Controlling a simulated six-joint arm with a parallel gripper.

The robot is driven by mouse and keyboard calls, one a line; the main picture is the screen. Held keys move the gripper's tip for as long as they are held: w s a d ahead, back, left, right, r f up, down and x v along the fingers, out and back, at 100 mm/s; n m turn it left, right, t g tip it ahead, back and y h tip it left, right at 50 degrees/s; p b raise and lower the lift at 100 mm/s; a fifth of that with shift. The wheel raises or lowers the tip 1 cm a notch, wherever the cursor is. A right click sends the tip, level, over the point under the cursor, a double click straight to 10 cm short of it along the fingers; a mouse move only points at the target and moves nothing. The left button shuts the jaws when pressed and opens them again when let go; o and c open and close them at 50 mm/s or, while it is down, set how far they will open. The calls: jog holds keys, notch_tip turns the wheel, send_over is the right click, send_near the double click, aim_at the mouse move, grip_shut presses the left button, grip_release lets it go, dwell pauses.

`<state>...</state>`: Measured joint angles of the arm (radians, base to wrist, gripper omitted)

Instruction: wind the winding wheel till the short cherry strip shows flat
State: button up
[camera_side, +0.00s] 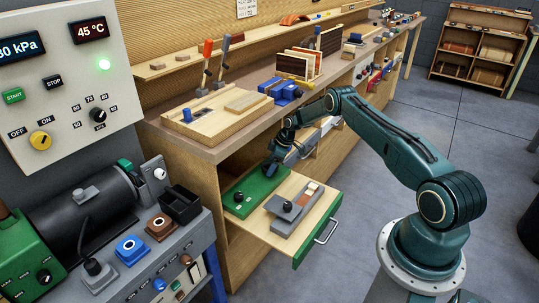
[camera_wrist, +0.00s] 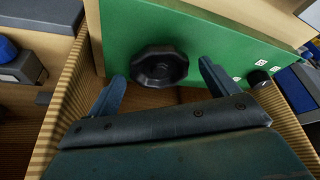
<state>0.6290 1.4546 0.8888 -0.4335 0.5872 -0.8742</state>
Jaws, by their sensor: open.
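A black eight-sided wheel (camera_wrist: 160,66) sits on a green panel (camera_wrist: 210,40) in the wrist view. My gripper (camera_wrist: 162,72) is open, one finger to either side of the wheel in the picture; contact cannot be told. In the side view my gripper (camera_side: 269,172) hangs low over the back of the open drawer, by the green panel (camera_side: 262,187), which carries a black knob (camera_side: 238,197). A grey unit (camera_side: 293,222) beside it has another black knob (camera_side: 287,206) and small reddish and pale pieces (camera_side: 312,191). I cannot make out which piece is the short cherry strip.
The drawer's green front (camera_side: 318,232) has a metal handle (camera_side: 327,231). Wooden drawer walls (camera_wrist: 68,112) stand close around my gripper. The bench (camera_side: 180,135) above carries a wooden fixture (camera_side: 215,115), a blue clamp (camera_side: 284,91) and upright boards. A control panel (camera_side: 70,75) stands at left.

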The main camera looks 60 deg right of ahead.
jog(key=shift+w+f, duration=0.1)
jog(key=shift+f, duration=0.05)
jog(key=shift+c, duration=0.5)
jog(key=c, duration=0.9)
jog(key=shift+a+m+t+h, duration=0.15)
jog(key=shift+m+t+h, duration=0.25)
jog(key=shift+m, duration=1.1)
jog(key=o, duration=1)
